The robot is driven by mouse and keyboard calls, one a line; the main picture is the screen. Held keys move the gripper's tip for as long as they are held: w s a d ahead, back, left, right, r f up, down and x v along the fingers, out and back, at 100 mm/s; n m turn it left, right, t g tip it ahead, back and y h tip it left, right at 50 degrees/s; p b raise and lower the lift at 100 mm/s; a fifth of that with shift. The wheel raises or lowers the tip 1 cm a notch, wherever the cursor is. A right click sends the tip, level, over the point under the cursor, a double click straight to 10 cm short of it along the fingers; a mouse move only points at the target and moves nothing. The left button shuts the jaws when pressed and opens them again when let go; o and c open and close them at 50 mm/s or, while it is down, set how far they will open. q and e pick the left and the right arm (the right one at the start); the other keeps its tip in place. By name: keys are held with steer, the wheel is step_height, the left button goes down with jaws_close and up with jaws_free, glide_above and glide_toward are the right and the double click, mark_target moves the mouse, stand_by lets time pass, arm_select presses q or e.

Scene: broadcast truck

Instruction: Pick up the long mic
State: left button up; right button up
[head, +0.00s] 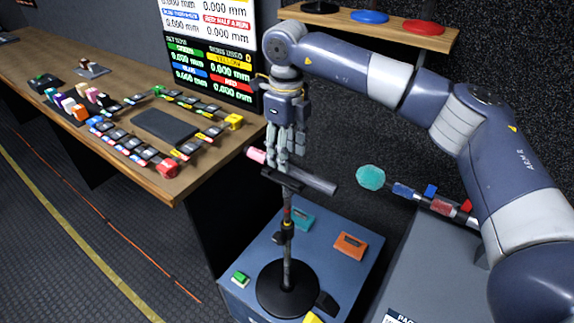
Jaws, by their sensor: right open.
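A long mic (318,182), a slim dark grey tube with a pink end at its left, lies nearly level across the top of a stand (287,255). The stand has a thin pole and a round black base. My right gripper (282,165) points down from above, open, with its fingers at the left part of the mic, close to the pink end. I cannot tell whether the fingers touch it. The fingers hide part of the tube. My left gripper is not in view.
The stand is on a blue case (345,285) with small coloured boxes. A teal-headed mic (371,178) is to the right, near a grey case (420,265). A wooden desk (215,165) with coloured devices is at left. A shelf (345,22) with discs is above.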

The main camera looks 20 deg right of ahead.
step_height(320, 180, down, 3)
steer(key=shift+s+d+f+p, duration=0.1)
steer(key=shift+f+p, duration=0.05)
steer(key=shift+p, duration=0.5)
steer(key=shift+f, duration=0.3)
steer(key=shift+c, duration=1.3)
jaws_close()
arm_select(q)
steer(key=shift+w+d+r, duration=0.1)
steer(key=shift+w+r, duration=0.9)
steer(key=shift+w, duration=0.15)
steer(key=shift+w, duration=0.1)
